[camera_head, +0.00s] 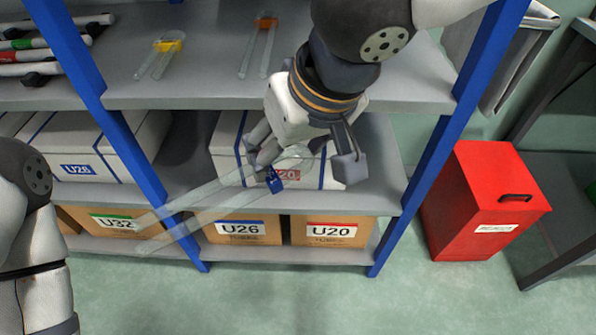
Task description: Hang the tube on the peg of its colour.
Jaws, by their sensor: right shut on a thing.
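The tube is a long clear U-shaped glass tube (205,203) with a blue tag (275,181) near its bend. My right gripper (300,160) is shut on its bend end, in front of the lower shelf. The two legs slant down and left, clear of the shelf boxes as far as I can see. I cannot make out a blue peg. My left arm shows at the left edge, but its gripper is out of view.
Blue posts (120,135) frame the grey shelves (400,95). Cardboard boxes labelled U32 (112,222), U26 (240,229) and U20 (326,230) stand on the bottom shelf. Rods with coloured bands (40,42) lie upper left. A red bin (485,190) stands right.

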